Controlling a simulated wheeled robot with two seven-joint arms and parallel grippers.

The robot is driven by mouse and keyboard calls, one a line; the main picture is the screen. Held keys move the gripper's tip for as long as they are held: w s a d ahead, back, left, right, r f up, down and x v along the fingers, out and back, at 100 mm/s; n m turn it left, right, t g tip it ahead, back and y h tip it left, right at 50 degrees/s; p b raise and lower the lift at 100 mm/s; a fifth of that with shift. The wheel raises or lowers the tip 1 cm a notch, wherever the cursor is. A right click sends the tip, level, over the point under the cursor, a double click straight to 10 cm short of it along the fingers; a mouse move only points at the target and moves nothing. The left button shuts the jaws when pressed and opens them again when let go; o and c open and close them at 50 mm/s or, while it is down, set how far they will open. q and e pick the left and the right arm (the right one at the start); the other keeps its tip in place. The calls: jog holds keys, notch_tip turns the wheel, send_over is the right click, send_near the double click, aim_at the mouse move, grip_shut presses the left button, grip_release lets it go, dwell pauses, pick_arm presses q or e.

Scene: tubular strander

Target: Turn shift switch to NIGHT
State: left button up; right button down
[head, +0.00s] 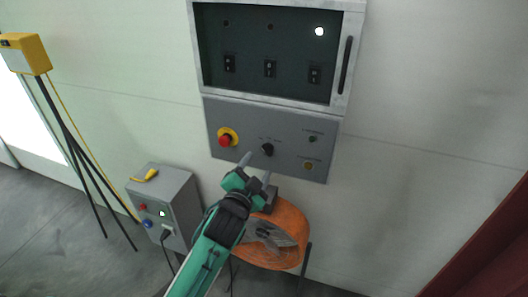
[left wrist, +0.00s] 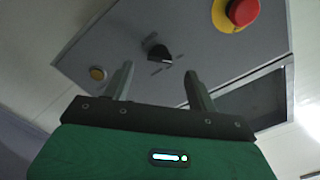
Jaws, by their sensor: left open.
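The shift switch appears to be the black rotary knob (head: 267,149) in the middle of the grey lower panel (head: 235,112). It also shows in the left wrist view (left wrist: 158,54), with small labels around it that I cannot read. My left gripper (head: 256,167) is open and empty, just below and in front of the knob. In the left wrist view its two fingers (left wrist: 159,72) stand apart, with the knob in line with the gap between them. I see no contact with the knob. My right gripper is not in view.
A red emergency button on a yellow ring (head: 225,140) sits left of the knob. A yellowish button (head: 308,166) and small black control (head: 312,139) are right. Above is a framed cabinet with several switches (head: 270,69).

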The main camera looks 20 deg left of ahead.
aim_at(267, 150)
pick_arm(q)
jog(key=w+p, duration=0.1)
jog(key=w, duration=0.5)
jog(key=c, duration=1)
